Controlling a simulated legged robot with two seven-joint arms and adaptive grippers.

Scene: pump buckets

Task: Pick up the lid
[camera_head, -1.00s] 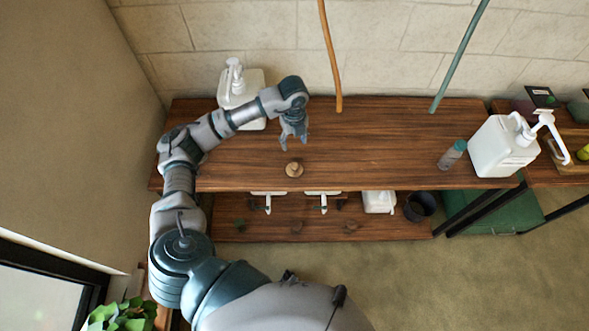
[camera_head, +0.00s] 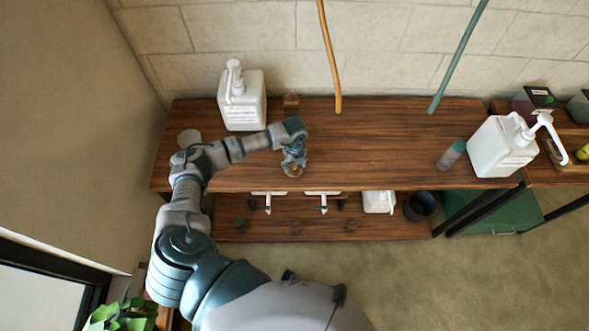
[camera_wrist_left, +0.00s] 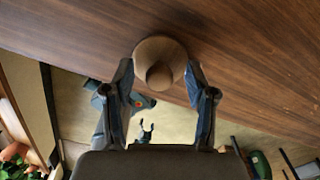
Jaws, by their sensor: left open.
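The lid (camera_wrist_left: 160,47) is a small round wooden disc with a knob, lying near the front edge of the wooden tabletop. In the head view the lid (camera_head: 294,171) shows just below my left gripper (camera_head: 294,162), which partly covers it. In the left wrist view my left gripper (camera_wrist_left: 161,80) is open, with one finger on each side of the lid and its knob between them. Whether a fingertip touches the lid cannot be told. My right gripper cannot be made out.
A white pump bottle (camera_head: 242,105) and a small wooden item (camera_head: 291,101) stand behind my arm. A teal-capped bottle (camera_head: 451,154) and another pump bottle (camera_head: 500,148) stand at the right. Two hoses hang behind; the middle tabletop is clear.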

